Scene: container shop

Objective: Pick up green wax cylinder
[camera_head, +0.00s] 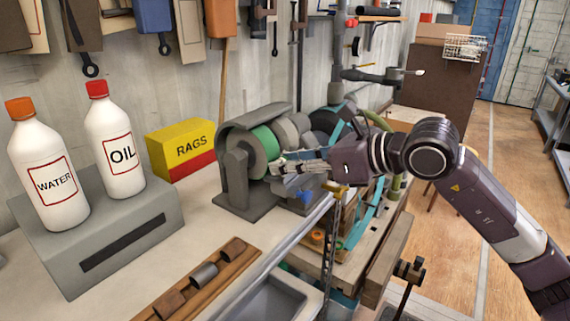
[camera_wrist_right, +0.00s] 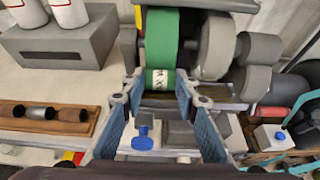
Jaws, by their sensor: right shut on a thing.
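My right gripper (camera_head: 277,168) reaches in from the right to the front of the grinding machine. In the right wrist view its two fingers (camera_wrist_right: 159,92) are shut on the green wax cylinder (camera_wrist_right: 159,76), a small green piece with a white label with dark letters. The cylinder is right below the rim of a large green wheel (camera_wrist_right: 161,36); I cannot tell whether they touch. In the head view the gripper hides the cylinder, and the green wheel (camera_head: 265,142) shows just above the fingers. My left gripper is not in view.
The grey machine (camera_head: 238,180) has several grey wheels beside the green one. A yellow and red rags box (camera_head: 182,148) and white water (camera_head: 47,170) and oil (camera_head: 117,150) bottles stand left. A wooden rack (camera_head: 235,268) with three cylinders lies in front. The bench between is clear.

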